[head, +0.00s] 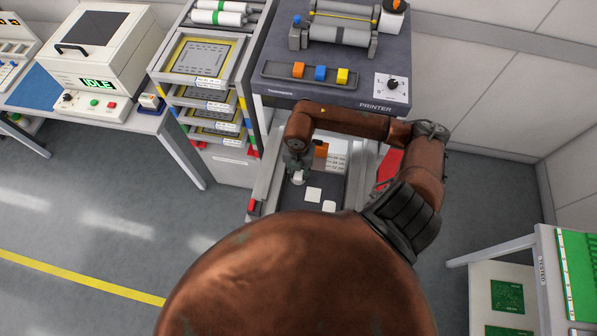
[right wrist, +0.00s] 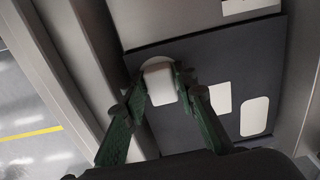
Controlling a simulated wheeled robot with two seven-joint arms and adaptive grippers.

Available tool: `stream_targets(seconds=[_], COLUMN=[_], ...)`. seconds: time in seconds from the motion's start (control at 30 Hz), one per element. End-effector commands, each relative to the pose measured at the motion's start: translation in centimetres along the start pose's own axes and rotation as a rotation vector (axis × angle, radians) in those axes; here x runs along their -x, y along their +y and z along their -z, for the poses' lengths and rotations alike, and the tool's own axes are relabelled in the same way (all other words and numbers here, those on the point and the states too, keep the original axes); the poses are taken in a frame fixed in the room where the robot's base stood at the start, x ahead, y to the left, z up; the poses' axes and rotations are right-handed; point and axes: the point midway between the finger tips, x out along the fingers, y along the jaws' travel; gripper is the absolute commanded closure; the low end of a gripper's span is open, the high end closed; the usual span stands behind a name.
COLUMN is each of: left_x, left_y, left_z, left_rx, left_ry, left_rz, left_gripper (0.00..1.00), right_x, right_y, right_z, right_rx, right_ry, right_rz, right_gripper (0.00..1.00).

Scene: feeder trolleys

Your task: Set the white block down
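The white block (head: 299,177) is at the fingertips of my right gripper (head: 297,170), over the left part of a dark panel (head: 324,186) in front of the printer. In the right wrist view the white block (right wrist: 161,86) sits between the two green fingers of my right gripper (right wrist: 160,88), which are closed against its sides. A pale rounded patch (right wrist: 154,62) shows behind the block, mostly hidden by it. I cannot tell whether the block touches the panel. My left gripper is not in view.
A white square patch (right wrist: 220,97) and a white rounded patch (right wrist: 254,116) lie on the panel right of the block. The printer (head: 330,85) stands behind. A rack of framed trays (head: 205,90) is at left. A bench with green boards (head: 574,265) is at right.

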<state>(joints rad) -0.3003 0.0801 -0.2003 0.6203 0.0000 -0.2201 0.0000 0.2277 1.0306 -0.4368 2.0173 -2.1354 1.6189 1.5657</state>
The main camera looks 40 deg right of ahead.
Motion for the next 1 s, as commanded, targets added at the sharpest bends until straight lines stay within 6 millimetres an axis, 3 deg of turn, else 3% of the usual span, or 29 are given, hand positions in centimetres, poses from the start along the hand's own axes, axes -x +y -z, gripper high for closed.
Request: stream_targets(seconds=[0.17,0.57,1.0], left_x=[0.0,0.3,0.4], left_y=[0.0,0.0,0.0], left_z=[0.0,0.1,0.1], left_rx=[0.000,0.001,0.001], left_ry=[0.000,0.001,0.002], left_rz=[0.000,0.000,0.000], left_gripper=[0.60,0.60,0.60], right_x=[0.1,1.1,9.6], right_y=[0.0,0.1,0.1], right_z=[0.0,0.0,-0.1], right_rx=[0.000,0.001,0.001], right_ry=[0.000,-0.001,-0.003], right_rz=[0.000,-0.002,-0.003], right_gripper=[0.60,0.60,0.60])
